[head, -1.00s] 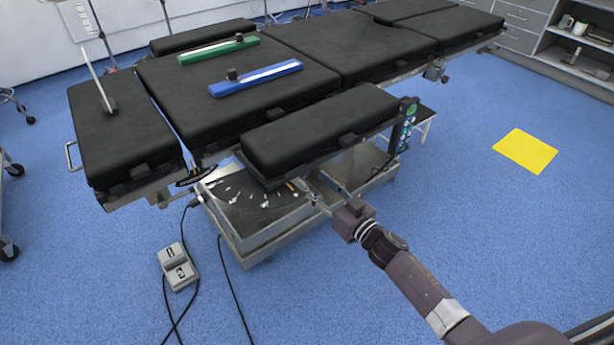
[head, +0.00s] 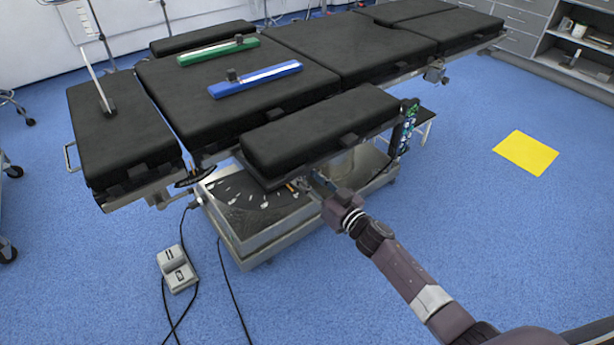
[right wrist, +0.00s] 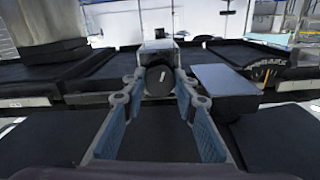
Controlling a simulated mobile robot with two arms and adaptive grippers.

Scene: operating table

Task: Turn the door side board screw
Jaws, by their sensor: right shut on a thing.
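The black padded side board (head: 320,132) runs along the near side of the operating table. My right gripper (head: 312,178) reaches in under its lower edge, where the board partly hides the fingertips. In the right wrist view, a dark round screw knob (right wrist: 158,80) with a short pale mark on its face sits between the fingertips of my right gripper (right wrist: 158,88). The fingers are shut on the knob from both sides. The screw itself is hidden in the head view. My left gripper is not in view.
The table pads (head: 240,85) carry a green bar (head: 218,50) and a blue bar (head: 255,79). The metal table base (head: 260,235) stands below the side board. A foot pedal (head: 176,269) with cables lies on the floor. The floor around the yellow mat (head: 526,153) is clear.

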